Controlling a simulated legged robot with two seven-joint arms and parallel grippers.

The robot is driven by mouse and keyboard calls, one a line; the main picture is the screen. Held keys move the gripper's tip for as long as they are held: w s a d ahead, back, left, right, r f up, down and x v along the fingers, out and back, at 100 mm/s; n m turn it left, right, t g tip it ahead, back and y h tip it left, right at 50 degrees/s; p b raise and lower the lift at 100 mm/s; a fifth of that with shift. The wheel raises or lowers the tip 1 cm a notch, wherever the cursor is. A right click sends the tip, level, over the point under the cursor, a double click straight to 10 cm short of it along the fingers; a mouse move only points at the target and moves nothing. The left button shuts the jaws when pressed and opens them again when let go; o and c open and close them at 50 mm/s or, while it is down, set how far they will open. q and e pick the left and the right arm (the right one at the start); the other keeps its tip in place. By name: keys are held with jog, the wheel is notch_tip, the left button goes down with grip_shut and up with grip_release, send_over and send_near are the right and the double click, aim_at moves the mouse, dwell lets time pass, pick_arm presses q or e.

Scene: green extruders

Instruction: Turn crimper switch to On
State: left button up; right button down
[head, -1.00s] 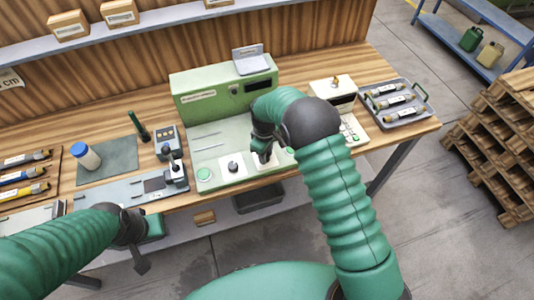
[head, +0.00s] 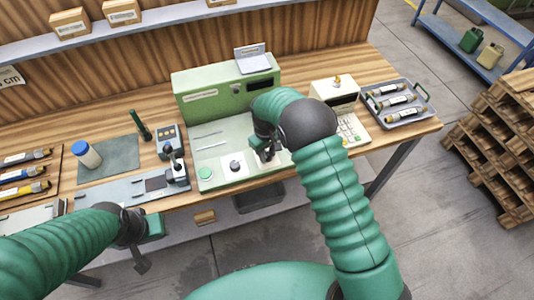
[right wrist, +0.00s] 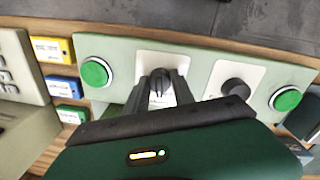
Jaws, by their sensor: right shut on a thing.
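A green bench machine (head: 200,105) has a pale front panel with two dark rotary switches and green buttons. My right gripper (head: 267,157) is at the right-hand switch, which it mostly hides in the head view. In the right wrist view, my right gripper (right wrist: 163,92) is shut on that dark switch knob (right wrist: 161,80), one finger on each side. The knob's white plate shows around it, but its lettering is unreadable. The other switch (head: 235,165) is free and also shows in the right wrist view (right wrist: 236,88). My left gripper (head: 142,262) hangs empty before the bench; its opening is unclear.
Green buttons (right wrist: 96,72) and (right wrist: 285,99) flank the switches. A cream keypad device (head: 336,92) and a grey tray (head: 410,112) stand to the right. A bottle (head: 88,155) and a grey fixture (head: 125,190) are to the left.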

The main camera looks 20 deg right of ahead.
jog(key=m, duration=0.3)
jog(key=shift+m, duration=2.3)
jog(key=c, duration=1.1)
grip_release()
jog(key=shift+a, duration=0.1)
jog(key=shift+o, duration=0.2)
jog(key=shift+w, duration=0.1)
notch_tip(320, 180, up, 17)
jog(key=b, duration=0.2)
jog(key=shift+w+a+f, duration=0.15)
jog(key=shift+w+a, duration=0.05)
jog(key=shift+a, duration=0.2)
